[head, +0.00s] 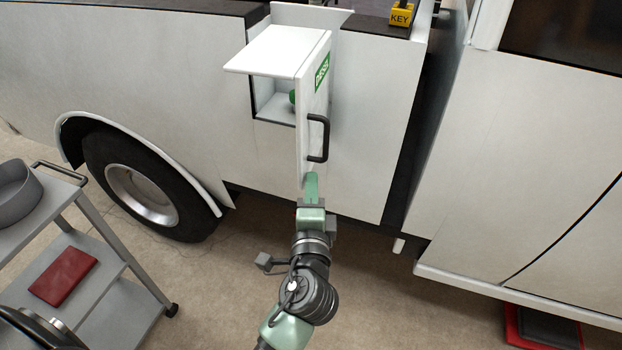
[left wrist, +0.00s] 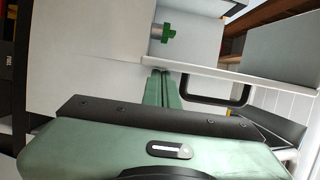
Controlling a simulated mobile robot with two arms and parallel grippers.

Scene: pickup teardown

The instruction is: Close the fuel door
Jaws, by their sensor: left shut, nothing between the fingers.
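The fuel door (head: 316,110) is a white panel with a green label and a black handle (head: 318,138). It stands open, swung out from the side of the white pickup, and shows nearly edge-on. Behind it is the open fuel box with a green cap (head: 292,97); the cap also shows in the left wrist view (left wrist: 165,33). My left gripper (head: 311,178) is shut and empty at the door's lower end, below the handle. In the left wrist view its fingers (left wrist: 163,76) are together near the door's edge (left wrist: 250,78). I cannot tell whether they touch it. My right gripper is out of view.
A white lid or shelf (head: 275,50) juts out above the fuel box. A yellow KEY block (head: 401,17) sits on the truck's top edge. A grey cart (head: 100,262) with a red item (head: 64,276) stands at the left. Floor below the door is clear.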

